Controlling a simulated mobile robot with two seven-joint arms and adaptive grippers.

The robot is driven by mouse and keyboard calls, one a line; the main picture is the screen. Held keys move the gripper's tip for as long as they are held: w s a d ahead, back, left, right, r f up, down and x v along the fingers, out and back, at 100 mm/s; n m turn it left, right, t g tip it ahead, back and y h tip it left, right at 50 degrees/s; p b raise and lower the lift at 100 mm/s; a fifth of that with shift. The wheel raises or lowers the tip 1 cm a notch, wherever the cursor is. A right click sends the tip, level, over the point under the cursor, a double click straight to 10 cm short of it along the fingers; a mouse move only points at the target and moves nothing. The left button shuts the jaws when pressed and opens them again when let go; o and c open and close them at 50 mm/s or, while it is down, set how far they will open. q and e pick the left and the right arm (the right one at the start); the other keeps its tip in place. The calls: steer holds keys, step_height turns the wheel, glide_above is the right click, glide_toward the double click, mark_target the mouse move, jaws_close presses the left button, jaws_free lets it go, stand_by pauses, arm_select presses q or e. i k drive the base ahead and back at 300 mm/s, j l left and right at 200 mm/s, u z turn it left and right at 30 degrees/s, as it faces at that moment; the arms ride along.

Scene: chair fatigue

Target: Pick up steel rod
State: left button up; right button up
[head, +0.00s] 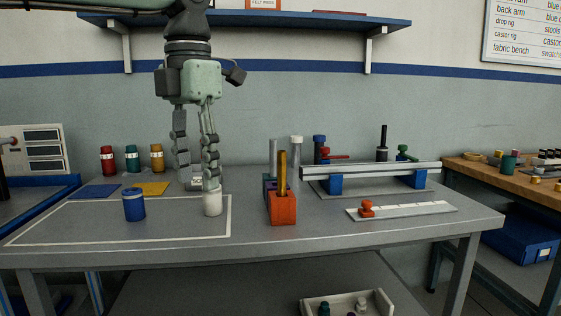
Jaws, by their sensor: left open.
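A grey upright rod (273,157), which looks like the steel rod, stands behind an orange block (282,210) near the middle of the bench. Its lower end is hidden, apparently in a purple-blue block (268,184). A yellow rod (283,172) stands upright in the orange block. My left gripper (198,176) points down, open and empty, to the left of the grey rod and clear of it. Its fingertips are above and beside a white cylinder (213,204); I cannot tell whether they touch it. My right gripper is out of view.
A blue cylinder (134,204) stands on the left. Red, green and yellow jars (157,158) stand behind it. A metal rail (375,170) on blue supports and a white strip with an orange slider (410,209) lie right. A shelf (250,21) hangs above. The front middle is clear.

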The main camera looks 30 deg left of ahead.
mark_target(272, 142)
steer(key=i+j, duration=0.2)
steer(key=i, duration=0.25)
steer(key=i+j, duration=0.2)
steer(key=i, duration=0.25)
steer(key=i+j, duration=0.2)
steer(key=i, duration=0.25)
